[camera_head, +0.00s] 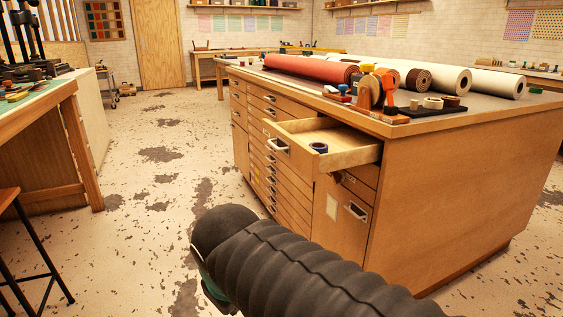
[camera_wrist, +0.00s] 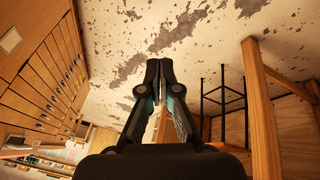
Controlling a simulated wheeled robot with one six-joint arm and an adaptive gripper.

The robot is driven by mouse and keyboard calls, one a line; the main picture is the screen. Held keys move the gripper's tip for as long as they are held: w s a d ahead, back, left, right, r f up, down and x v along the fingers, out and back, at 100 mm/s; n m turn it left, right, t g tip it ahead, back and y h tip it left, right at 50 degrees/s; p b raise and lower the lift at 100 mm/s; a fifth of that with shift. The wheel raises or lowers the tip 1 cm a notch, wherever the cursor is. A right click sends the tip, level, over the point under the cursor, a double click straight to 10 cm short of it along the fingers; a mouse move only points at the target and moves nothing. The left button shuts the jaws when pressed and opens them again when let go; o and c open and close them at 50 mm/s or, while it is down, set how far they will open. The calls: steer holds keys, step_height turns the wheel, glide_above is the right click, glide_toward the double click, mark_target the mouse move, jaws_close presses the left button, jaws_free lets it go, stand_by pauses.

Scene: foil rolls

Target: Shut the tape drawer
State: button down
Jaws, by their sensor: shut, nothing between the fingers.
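The tape drawer (camera_head: 318,138) stands pulled out from the upper part of the wooden cabinet (camera_head: 450,190) in the head view. Its front has a light metal handle (camera_head: 278,146) and faces left. A roll of blue tape (camera_head: 318,147) sits at the drawer's near edge; the rest of the visible inside looks empty. My gripper (camera_wrist: 153,68) is shut and empty in the wrist view, over the floor, with the cabinet's drawer fronts (camera_wrist: 45,85) to its left. The drawer itself is not clearly seen there.
Red and white rolls (camera_head: 310,69) and a tape dispenser (camera_head: 369,92) lie on the cabinet top. A wooden workbench (camera_head: 75,130) and a dark-legged stool (camera_head: 30,240) stand at left. Worn floor (camera_head: 150,190) lies open between bench and cabinet.

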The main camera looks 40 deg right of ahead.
steer(key=w+d+r+n+g+h+b, duration=0.25)
steer(key=w+d+n+h, duration=0.2)
steer(key=d, duration=0.25)
steer(key=n+g+h+b, duration=0.55)
steer(key=n+h, duration=0.25)
steer(key=h, duration=0.4)
glide_toward(300, 160)
steer(key=shift+g+y, duration=0.3)
steer(key=shift+y, duration=0.05)
steer(key=b+x, duration=0.1)
steer(key=x, duration=0.5)
steer(key=shift+w+r, duration=0.15)
steer(key=shift+d+n, duration=0.25)
steer(key=shift+d, duration=0.4)
steer(key=shift+r, duration=0.1)
